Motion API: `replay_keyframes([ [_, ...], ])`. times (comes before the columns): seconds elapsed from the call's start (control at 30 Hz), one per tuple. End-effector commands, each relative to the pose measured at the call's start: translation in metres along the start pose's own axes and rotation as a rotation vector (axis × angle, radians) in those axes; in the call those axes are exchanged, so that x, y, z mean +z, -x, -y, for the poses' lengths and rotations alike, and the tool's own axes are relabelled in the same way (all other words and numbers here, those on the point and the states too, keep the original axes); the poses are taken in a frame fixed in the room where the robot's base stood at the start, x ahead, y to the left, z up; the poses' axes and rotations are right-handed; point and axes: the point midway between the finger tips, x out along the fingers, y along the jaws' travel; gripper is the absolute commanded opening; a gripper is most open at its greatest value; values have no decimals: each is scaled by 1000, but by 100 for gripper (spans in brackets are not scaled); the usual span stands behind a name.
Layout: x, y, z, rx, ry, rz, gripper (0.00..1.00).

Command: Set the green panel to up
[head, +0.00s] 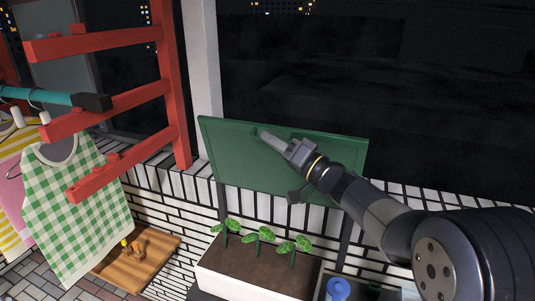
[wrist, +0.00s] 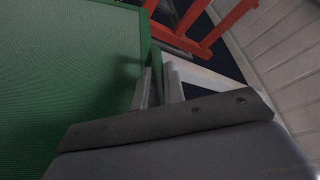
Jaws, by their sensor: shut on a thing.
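The green panel (head: 230,152) is a wide framed board behind the planter, carried on dark posts. Its face shows toward me in the head view and looks somewhat tilted; the exact angle is hard to tell. My gripper (head: 263,136) reaches in from the right, across the panel's face to near its upper edge. In the wrist view the panel (wrist: 65,75) fills the left side, and its green rim runs between the two fingers of my gripper (wrist: 159,88). The fingers are shut on that rim. My arm hides the panel's right part in the head view.
A planter (head: 205,277) with several seedlings stands below the panel. A red rack (head: 172,95) with a teal rail and hanging clothes (head: 75,205) is at left. A wooden board (head: 160,250) lies on the floor. Dark windows and a white brick wall are behind.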

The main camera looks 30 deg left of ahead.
Motion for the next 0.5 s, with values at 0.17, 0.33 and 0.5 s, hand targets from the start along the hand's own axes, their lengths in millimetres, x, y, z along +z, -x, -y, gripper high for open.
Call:
replay_keyframes([
  [0.17,-25,-10,-11,40,-97,-3,0],
  [0.33,-38,-16,-21,68,-165,-3,0],
  [0.5,-45,-18,-26,84,-204,-3,0],
])
